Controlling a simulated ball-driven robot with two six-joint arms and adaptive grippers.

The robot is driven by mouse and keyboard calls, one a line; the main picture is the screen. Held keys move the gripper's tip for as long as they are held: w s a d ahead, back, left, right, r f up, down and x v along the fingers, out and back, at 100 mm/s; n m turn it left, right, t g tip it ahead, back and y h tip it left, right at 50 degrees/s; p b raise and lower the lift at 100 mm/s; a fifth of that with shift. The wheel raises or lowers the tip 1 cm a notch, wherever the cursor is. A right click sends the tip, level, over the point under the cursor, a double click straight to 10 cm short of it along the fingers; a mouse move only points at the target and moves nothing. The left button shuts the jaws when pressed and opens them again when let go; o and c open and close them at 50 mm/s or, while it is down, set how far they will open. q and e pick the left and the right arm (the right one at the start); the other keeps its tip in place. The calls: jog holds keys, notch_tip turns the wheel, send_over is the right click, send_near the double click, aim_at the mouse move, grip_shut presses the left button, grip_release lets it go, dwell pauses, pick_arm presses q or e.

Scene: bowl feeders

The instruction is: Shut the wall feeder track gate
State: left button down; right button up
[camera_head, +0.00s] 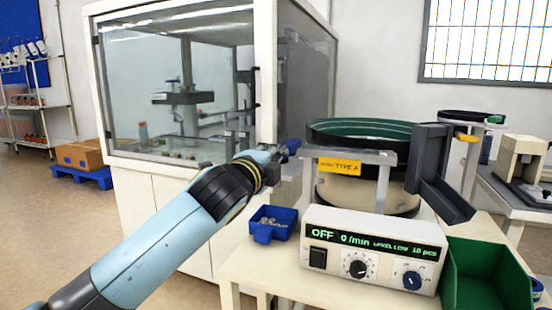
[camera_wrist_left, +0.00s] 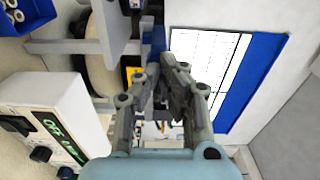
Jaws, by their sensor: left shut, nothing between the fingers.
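My left gripper (camera_head: 277,160) is at the left end of the near feeder's track (camera_head: 350,156). In the wrist view my left gripper (camera_wrist_left: 163,76) has its fingers together and nothing between them. A small blue piece (camera_head: 291,146), which looks like a track gate, is right by the fingertips. It also shows in the wrist view (camera_wrist_left: 154,42), just beyond the fingers; I cannot tell whether they touch it or how far it is turned. The near green bowl feeder (camera_head: 360,132) has a yellow TYPE A label (camera_head: 340,166). My right gripper is not in view.
A white control box (camera_head: 373,250) reading OFF stands before the feeder. A blue bin (camera_head: 273,223) and a green bin (camera_head: 488,275) flank it. A glass-walled machine cabinet (camera_head: 180,100) stands behind my arm. Another feeder (camera_head: 468,116) is at the back right.

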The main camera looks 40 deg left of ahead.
pick_arm(q)
jog(key=shift+w+a, duration=0.1)
jog(key=shift+w, duration=0.2)
jog(key=p+x, duration=0.1)
jog(key=x, duration=0.2)
jog(key=shift+w+a+r, duration=0.1)
jog(key=shift+w+r, duration=0.05)
jog(key=shift+w, duration=0.25)
